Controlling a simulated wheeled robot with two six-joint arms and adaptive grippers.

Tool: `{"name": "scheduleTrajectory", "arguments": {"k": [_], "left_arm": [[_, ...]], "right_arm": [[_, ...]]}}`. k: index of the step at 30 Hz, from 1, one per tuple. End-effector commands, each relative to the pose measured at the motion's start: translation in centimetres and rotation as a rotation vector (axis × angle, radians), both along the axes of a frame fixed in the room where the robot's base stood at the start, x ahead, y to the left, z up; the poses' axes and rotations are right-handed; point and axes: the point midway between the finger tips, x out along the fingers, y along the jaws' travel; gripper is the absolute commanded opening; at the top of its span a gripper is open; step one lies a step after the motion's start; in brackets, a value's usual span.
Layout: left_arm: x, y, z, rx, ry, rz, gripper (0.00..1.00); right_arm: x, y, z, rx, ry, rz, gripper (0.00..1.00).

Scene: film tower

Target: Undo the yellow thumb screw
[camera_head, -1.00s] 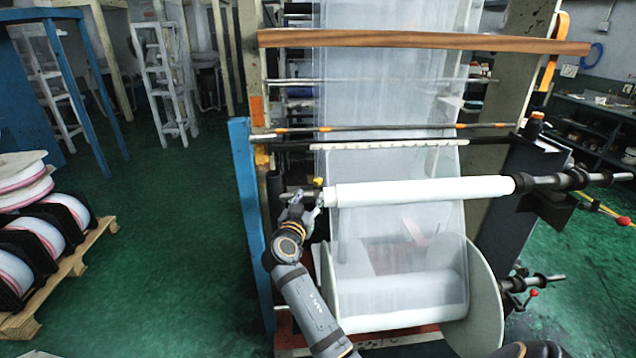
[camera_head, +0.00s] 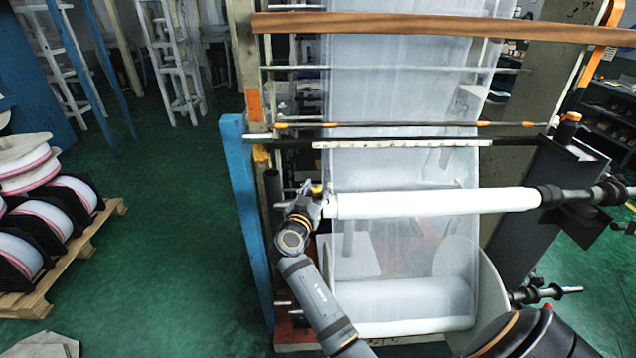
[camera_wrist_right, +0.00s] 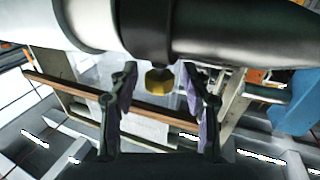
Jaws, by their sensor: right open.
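The yellow thumb screw (camera_wrist_right: 159,81) sticks out of a black collar (camera_wrist_right: 143,30) beside the end of a white roller (camera_wrist_right: 88,20) in the right wrist view. My right gripper (camera_wrist_right: 160,82) is open, with one finger on each side of the screw and a gap to both. In the head view the right gripper (camera_head: 314,203) is at the left end of the white roller (camera_head: 430,203). The screw (camera_head: 316,189) shows there only as a small yellow spot, partly hidden by the gripper. My left gripper is not in view.
A blue post (camera_head: 240,190) stands just left of the gripper. Clear film (camera_head: 400,90) runs up behind the roller, with a wooden bar (camera_head: 440,27) across the top. A large film reel (camera_head: 490,290) sits below. Green floor at left is free up to a loaded pallet (camera_head: 85,250).

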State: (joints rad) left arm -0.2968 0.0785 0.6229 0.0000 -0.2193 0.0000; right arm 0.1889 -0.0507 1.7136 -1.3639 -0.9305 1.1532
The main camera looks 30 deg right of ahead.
Motion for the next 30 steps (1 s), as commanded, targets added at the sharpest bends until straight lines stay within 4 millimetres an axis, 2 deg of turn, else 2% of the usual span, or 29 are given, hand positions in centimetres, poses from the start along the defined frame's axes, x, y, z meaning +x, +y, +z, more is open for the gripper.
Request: {"name": "scheduleTrajectory", "arguments": {"k": [5,15,16,23,30], "left_arm": [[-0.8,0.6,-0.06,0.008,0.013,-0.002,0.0],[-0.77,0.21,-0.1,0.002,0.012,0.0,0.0],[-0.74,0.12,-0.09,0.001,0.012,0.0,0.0],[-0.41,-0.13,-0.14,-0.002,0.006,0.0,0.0],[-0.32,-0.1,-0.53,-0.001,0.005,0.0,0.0]], "right_arm": [[0.0,0.0,-0.06,0.0,0.0,0.0,0.48],[0.01,-0.01,-0.03,0.0,0.0,0.0,0.02],[0.01,-0.01,-0.03,0.0,0.0,0.0,0.0],[-0.02,-0.08,-0.08,-0.001,0.001,0.011,0.0],[-0.08,-0.22,-0.24,-0.001,0.003,0.105,0.0]]}}
